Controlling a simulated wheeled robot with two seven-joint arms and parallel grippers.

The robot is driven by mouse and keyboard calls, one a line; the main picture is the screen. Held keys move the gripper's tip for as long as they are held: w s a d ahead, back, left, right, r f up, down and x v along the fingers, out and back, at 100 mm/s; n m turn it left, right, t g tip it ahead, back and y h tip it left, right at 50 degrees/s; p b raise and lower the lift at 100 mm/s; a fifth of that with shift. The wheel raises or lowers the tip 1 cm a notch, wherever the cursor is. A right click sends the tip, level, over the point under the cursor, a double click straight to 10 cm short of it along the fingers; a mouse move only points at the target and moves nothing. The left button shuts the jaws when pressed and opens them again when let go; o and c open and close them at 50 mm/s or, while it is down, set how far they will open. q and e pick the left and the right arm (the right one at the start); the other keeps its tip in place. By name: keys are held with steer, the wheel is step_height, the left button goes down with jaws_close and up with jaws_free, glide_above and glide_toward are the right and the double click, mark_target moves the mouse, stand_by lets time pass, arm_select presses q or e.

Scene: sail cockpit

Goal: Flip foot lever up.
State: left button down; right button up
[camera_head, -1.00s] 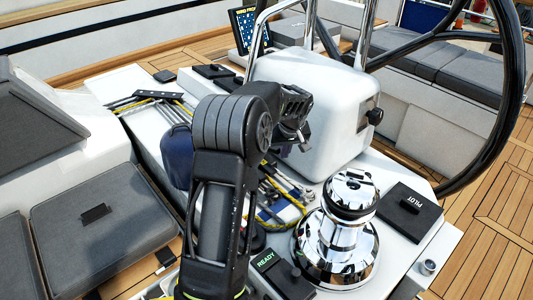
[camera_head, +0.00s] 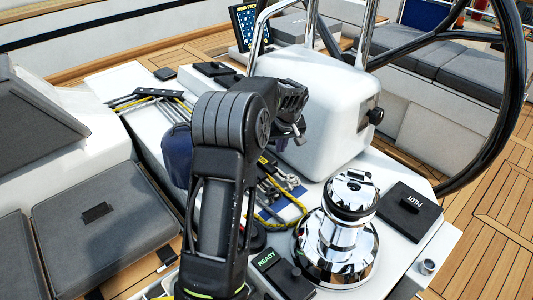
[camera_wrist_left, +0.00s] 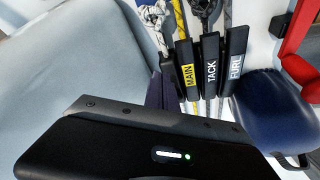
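In the left wrist view, a row of dark clutch levers shows at the top centre: MAIN (camera_wrist_left: 188,69), TACK (camera_wrist_left: 209,64) and FURL (camera_wrist_left: 235,61). Another dark lever (camera_wrist_left: 169,73) is partly visible left of MAIN; its label is not readable, so I cannot tell if it is the foot lever. My left gripper (camera_head: 300,134) hangs in front of the white pedestal in the head view. Narrow dark finger parts show below the levers in the wrist view, but the finger gap and any contact are unclear. My right gripper is out of view.
A chrome winch (camera_head: 337,235) stands right of my arm, with a PILOT box (camera_head: 408,208) beside it. The white pedestal (camera_head: 312,110) and black wheel (camera_head: 510,100) are behind. A navy bag (camera_wrist_left: 272,112) sits close to the levers. Ropes (camera_head: 275,205) lie beneath the gripper.

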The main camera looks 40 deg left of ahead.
arm_select(q)
steer(key=shift+w+a+r+p, duration=0.1)
steer(key=shift+w+r+p, duration=0.1)
steer(key=shift+r+p, duration=0.65)
steer(key=shift+r, duration=0.15)
steer(key=shift+a+r, duration=0.1)
steer(key=shift+a+r+p, duration=0.5)
steer(key=shift+a+r, duration=0.1)
steer(key=shift+a, duration=0.2)
steer(key=shift+w+a+r+p, duration=0.1)
steer(key=shift+a+r+p, duration=0.55)
steer(key=shift+a, duration=0.25)
